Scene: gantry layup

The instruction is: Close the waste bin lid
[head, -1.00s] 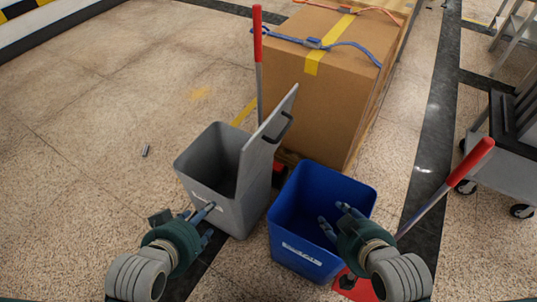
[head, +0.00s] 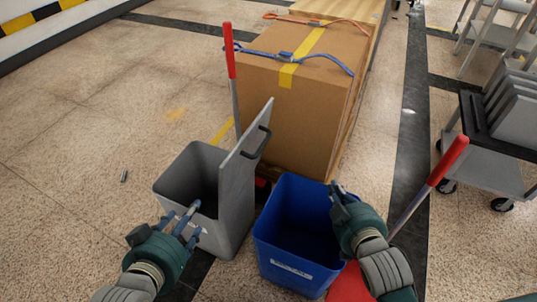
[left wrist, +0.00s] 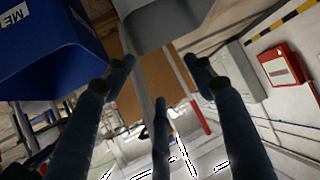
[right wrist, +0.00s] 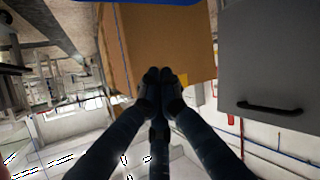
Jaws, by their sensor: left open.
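The grey waste bin (head: 225,228) stands on the floor. Its lid (head: 238,172) stands open and nearly upright along the bin's right side, with a black handle (head: 262,140) on its right face. The lid and handle (right wrist: 270,107) also show in the right wrist view. My left gripper (head: 188,218) is open and empty at the bin's front; whether it touches is unclear. The bin also shows in the left wrist view (left wrist: 168,22). My right gripper (head: 338,188) has its fingers together, empty, over the blue bin's right rim, right of the lid; its fingertips also show in the right wrist view (right wrist: 158,78).
An open blue bin (head: 290,248) stands right of the grey bin. A large strapped cardboard box (head: 295,115) is behind both, with red-gripped handles on either side. A grey cart (head: 480,165) stands at right. The floor to the left is mostly clear.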

